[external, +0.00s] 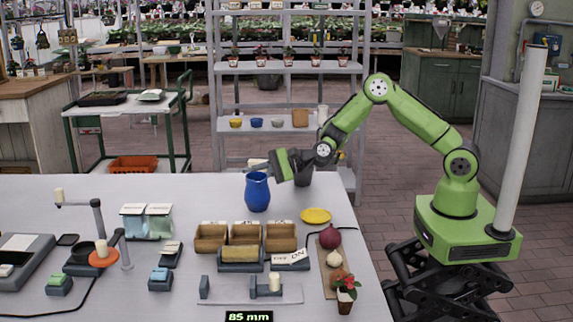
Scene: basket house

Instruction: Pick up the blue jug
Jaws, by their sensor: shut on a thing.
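The blue jug (257,194) is upright in the external view, toward the back of the white table, left of my arm. My gripper (261,168) reaches in from the right, level with the jug's top. Its fingers are shut on the jug's rim. The jug's base is at or very near the table top; I cannot tell whether there is a gap under it.
Wooden boxes (211,238) stand in front of the jug. A yellow dish (315,215), a red onion (330,237) and a potted plant (345,291) are at the right. The table's back left (60,195) is mostly clear.

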